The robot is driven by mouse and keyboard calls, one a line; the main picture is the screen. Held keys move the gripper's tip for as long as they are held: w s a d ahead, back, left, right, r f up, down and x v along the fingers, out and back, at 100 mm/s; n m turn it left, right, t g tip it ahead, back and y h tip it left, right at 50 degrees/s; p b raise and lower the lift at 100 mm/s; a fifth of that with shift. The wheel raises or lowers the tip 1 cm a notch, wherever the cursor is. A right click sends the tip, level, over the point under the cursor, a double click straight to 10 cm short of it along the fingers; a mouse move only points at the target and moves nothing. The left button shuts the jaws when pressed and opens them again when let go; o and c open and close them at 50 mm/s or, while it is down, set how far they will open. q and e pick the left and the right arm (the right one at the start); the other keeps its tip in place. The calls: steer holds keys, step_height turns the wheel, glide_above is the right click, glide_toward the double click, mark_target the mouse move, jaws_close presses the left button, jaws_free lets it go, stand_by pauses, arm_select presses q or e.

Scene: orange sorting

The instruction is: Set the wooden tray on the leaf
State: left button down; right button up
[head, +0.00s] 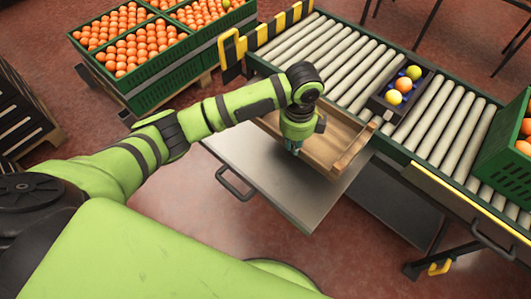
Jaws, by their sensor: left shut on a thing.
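The wooden tray (345,123) is a shallow light-brown box, empty where its inside shows. It is over the back part of the leaf (290,192), a flat grey metal plate with a handle, beside the roller conveyor. My left gripper (294,149) is at the left part of the tray and shut on it, pointing down. The gripper and wrist hide part of the tray. I cannot tell whether the tray's underside touches the leaf. My right gripper is not in view.
The roller conveyor (330,55) runs behind the leaf and carries a dark box (378,104) with several fruits. A green crate (498,150) stands on it at right. Green crates of oranges (160,75) stand at back left. The leaf's front part is bare.

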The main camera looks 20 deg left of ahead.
arm_select(q)
steer(key=a+f, duration=0.1)
steer(key=a, duration=0.2)
steer(key=s+a+f, duration=0.1)
steer(key=a+f, duration=0.1)
steer(key=a, duration=0.1)
steer(key=a+f, duration=0.2)
steer(key=a, duration=0.1)
steer(key=shift+s+a+f, duration=0.1)
steer(key=shift+s+f, duration=0.05)
steer(key=shift+f, duration=2.15)
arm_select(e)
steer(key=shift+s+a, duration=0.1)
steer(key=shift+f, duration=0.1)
arm_select(q)
steer(key=shift+f, duration=0.2)
steer(key=c, duration=1.3)
jaws_free()
steer(key=shift+s, duration=0.1)
steer(key=shift+r, duration=0.1)
step_height(320, 180, up, 12)
steer(key=shift+a+r+p, duration=0.1)
steer(key=shift+p, duration=0.5)
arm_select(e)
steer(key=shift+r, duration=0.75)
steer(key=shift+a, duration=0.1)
